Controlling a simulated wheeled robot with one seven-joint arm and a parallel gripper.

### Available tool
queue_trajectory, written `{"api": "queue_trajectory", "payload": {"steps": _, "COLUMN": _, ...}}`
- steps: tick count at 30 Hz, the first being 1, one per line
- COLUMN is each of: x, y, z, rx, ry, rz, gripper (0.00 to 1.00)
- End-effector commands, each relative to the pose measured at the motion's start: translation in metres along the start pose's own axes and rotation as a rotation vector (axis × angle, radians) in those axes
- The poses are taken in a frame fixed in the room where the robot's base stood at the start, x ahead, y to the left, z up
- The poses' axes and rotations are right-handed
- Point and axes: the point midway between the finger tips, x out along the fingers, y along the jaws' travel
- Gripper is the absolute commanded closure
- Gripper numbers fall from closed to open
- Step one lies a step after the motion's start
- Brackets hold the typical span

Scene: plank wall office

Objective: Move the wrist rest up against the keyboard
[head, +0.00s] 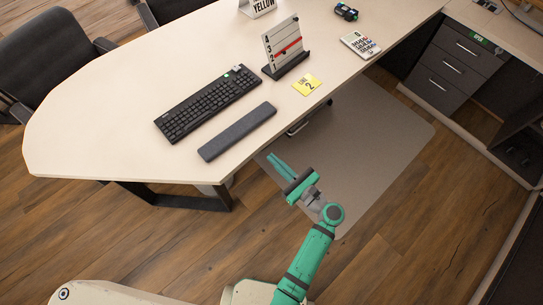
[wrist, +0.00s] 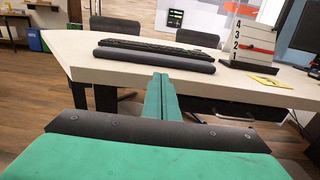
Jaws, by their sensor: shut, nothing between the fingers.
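The wrist rest (head: 237,131) is a long dark grey bar lying on the pale desk near its front edge. The black keyboard (head: 207,103) lies behind it, roughly parallel, with a narrow strip of bare desk between them. In the wrist view the wrist rest (wrist: 155,59) lies in front of the keyboard (wrist: 157,46) and hides part of it. My green gripper (head: 279,165) is in front of the desk edge, clear of the desk and apart from the wrist rest. Its fingers (wrist: 161,88) are together, with nothing between them, and point toward the wrist rest.
A numbered stand with a red bar (head: 284,48), a yellow card (head: 307,84) and a calculator (head: 360,44) are right of the keyboard. The desk (head: 110,115) is bare at left. Dark chairs (head: 52,52) stand behind it. Drawers (head: 450,66) stand at right.

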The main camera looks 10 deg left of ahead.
Motion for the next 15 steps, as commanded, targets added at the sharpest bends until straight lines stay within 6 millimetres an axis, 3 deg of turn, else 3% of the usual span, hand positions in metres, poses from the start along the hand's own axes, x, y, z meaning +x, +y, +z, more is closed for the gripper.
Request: {"api": "queue_trajectory", "payload": {"steps": 15, "x": 0.094, "y": 0.001, "z": -0.001, "rx": -0.003, "ry": 0.002, "rz": 0.003, "gripper": 1.0}}
